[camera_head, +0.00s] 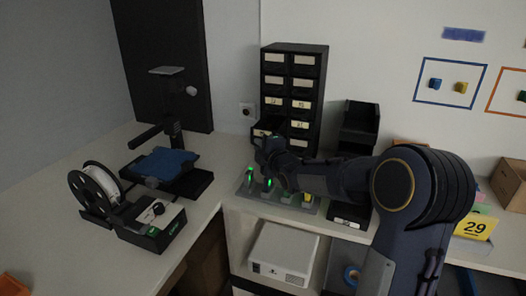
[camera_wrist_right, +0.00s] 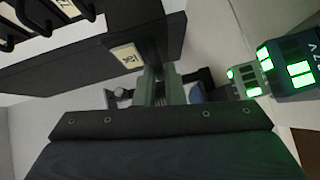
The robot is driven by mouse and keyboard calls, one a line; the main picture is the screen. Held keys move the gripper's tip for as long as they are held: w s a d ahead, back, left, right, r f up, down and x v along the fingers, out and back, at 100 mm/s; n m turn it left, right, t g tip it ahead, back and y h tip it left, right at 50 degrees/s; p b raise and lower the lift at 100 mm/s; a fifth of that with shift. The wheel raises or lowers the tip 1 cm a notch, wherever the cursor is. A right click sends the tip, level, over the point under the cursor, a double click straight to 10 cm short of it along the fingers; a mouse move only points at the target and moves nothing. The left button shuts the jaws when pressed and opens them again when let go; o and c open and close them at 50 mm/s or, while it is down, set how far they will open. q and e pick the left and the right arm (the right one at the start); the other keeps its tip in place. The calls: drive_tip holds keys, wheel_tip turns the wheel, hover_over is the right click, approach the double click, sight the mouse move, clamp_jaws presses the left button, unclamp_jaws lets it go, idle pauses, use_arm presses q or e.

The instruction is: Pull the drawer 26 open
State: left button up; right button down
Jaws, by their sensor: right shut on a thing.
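The black drawer cabinet (camera_head: 316,72) stands against the wall in the head view. Its bottom-left drawer (camera_head: 268,122) sticks out from the front, with its top showing open. In the wrist view the drawer front carries a pale label reading 26 (camera_wrist_right: 127,57), seen turned. My right gripper (camera_head: 262,150) is at the front of this drawer, reached from the right. In the wrist view its fingers (camera_wrist_right: 162,80) are shut at the drawer's front, on the handle, which they mostly hide. My left gripper is not in view.
A grey tray with small coloured items (camera_head: 285,199) lies below my right gripper. A 3D printer (camera_head: 165,165) and a spool device (camera_head: 150,222) stand to the left. Black stacked bins (camera_head: 359,122) stand right of the cabinet. A yellow 29 box (camera_head: 474,226) is farther right.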

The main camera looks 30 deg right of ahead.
drive_tip(key=c, duration=1.5)
unclamp_jaws()
drive_tip(key=s, duration=0.2)
drive_tip(key=s+b, duration=0.1)
drive_tip(key=s, duration=0.2)
drive_tip(key=s+r, duration=0.1)
drive_tip(key=s, duration=0.1)
drive_tip(key=shift+s+a, duration=0.3)
drive_tip(key=shift+s, duration=0.05)
drive_tip(key=s+a+f+m+g+y+p, duration=0.1)
drive_tip(key=s+a+m, duration=0.4)
drive_tip(key=s, duration=0.5)
drive_tip(key=s+a+f+m+g+y+p, duration=0.2)
drive_tip(key=s+a+m+g, duration=0.3)
drive_tip(key=s, duration=0.6)
drive_tip(key=s+a+f+m+g+y+p, duration=0.2)
drive_tip(key=s+a+f+m+g, duration=0.2)
drive_tip(key=s+m, duration=0.3)
drive_tip(key=shift+s+a+f+g, duration=0.1)
drive_tip(key=shift+s+a+g, duration=0.15)
drive_tip(key=shift+s, duration=0.65)
drive_tip(key=shift+s+a+g, duration=0.15)
drive_tip(key=shift+s+a, duration=0.05)
drive_tip(key=shift+s, duration=0.65)
